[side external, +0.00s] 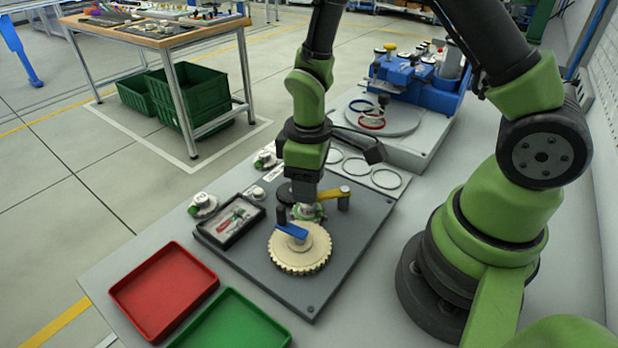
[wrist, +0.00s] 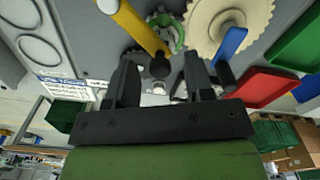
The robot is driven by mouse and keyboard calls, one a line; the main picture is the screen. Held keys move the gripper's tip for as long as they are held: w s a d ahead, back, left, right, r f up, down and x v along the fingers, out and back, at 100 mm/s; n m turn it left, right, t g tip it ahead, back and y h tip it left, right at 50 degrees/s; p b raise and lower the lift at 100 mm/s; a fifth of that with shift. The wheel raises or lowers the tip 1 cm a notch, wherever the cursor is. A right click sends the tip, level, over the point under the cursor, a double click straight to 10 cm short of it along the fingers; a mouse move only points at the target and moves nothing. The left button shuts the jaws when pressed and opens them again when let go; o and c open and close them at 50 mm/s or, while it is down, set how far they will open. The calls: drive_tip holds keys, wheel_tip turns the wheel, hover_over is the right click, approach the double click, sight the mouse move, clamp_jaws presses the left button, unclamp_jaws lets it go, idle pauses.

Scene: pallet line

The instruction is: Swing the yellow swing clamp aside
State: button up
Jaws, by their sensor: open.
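The yellow swing clamp (side external: 333,194) is a flat bar on a grey pivot post, on the dark fixture plate (side external: 355,230). In the wrist view, the yellow swing clamp (wrist: 140,27) runs from its pivot at the top left to a black knob (wrist: 160,67) at its free end. My gripper (side external: 304,200) is low over the plate at the clamp's free end. In the wrist view, my gripper (wrist: 159,72) is open, with the knob showing between its fingers; contact cannot be told. A green gear (wrist: 166,32) sits by the bar. In the side view, the gripper partly hides the free end.
A blue clamp (side external: 291,230) lies over a large cream gear (side external: 312,255) close beside my gripper. A framed tray (side external: 230,220) is to the left. Red (side external: 165,290) and green (side external: 232,325) trays are in front. A blue machine (side external: 415,85) stands behind.

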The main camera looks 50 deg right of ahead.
drive_tip(key=shift+c, duration=0.2)
clamp_jaws()
drive_tip(key=shift+m, duration=0.3)
drive_tip(key=d+m, duration=0.1)
drive_tip(key=w+m, duration=0.1)
drive_tip(key=m, duration=0.1)
drive_tip(key=shift+w+d, duration=0.15)
drive_tip(key=shift+d, duration=0.2)
drive_tip(key=d+m, duration=0.1)
drive_tip(key=m, duration=0.3)
drive_tip(key=shift+w+d, duration=0.4)
drive_tip(key=d+m, duration=0.1)
drive_tip(key=m, duration=0.1)
drive_tip(key=d+m, duration=0.1)
drive_tip(key=m, duration=0.1)
drive_tip(key=shift+d, duration=0.3)
drive_tip(key=shift+s+d+m, duration=0.2)
drive_tip(key=shift+d+m, duration=0.35)
drive_tip(key=shift+m, duration=0.55)
drive_tip(key=shift+s+d+m, duration=0.15)
drive_tip(key=shift+d+m, duration=0.35)
drive_tip(key=shift+m, duration=0.6)
